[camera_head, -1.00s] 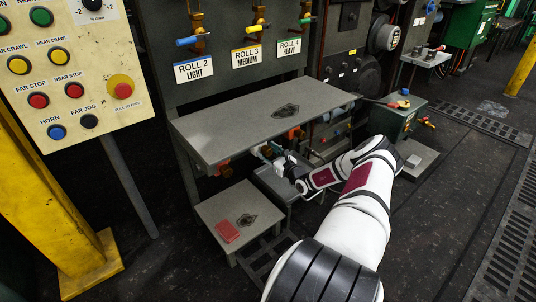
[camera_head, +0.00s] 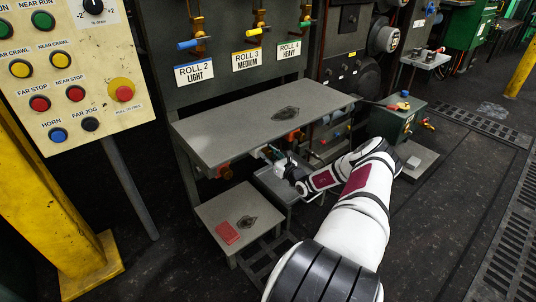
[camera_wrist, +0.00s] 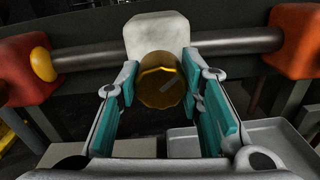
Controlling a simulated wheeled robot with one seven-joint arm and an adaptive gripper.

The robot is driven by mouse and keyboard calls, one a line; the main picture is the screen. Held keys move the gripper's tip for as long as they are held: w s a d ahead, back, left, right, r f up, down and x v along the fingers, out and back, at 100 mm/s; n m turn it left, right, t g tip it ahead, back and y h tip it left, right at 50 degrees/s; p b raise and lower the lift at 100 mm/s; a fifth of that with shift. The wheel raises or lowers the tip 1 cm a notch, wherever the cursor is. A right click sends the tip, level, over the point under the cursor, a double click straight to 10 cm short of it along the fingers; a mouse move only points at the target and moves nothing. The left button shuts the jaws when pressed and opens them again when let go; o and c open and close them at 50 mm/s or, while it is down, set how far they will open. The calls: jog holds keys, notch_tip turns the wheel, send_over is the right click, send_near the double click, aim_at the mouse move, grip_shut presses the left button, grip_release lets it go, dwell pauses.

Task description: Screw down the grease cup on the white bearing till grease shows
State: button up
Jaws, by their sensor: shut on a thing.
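The brass grease cup (camera_wrist: 161,88) is a faceted knob with a light line across its face. It sits against the front of the white bearing (camera_wrist: 157,33), mid-picture in the wrist view. My gripper (camera_wrist: 162,79) has its teal pads on both sides of the cup and is shut on it. No grease is visible at the cup.
A red bearing (camera_wrist: 22,70) and an orange-red bearing (camera_wrist: 295,40) flank the white one on a grey shaft (camera_wrist: 235,41). A grey tray (camera_wrist: 270,140) lies below. The grey shelf (camera_head: 225,136) overhangs my gripper.

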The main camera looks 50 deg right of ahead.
jog(key=m, duration=0.5)
jog(key=shift+m, duration=0.4)
dwell(0.3)
jog(key=o, duration=1.2)
jog(key=shift+s, duration=0.1)
jog(key=v, duration=1.1)
jog(key=shift+s, duration=0.4)
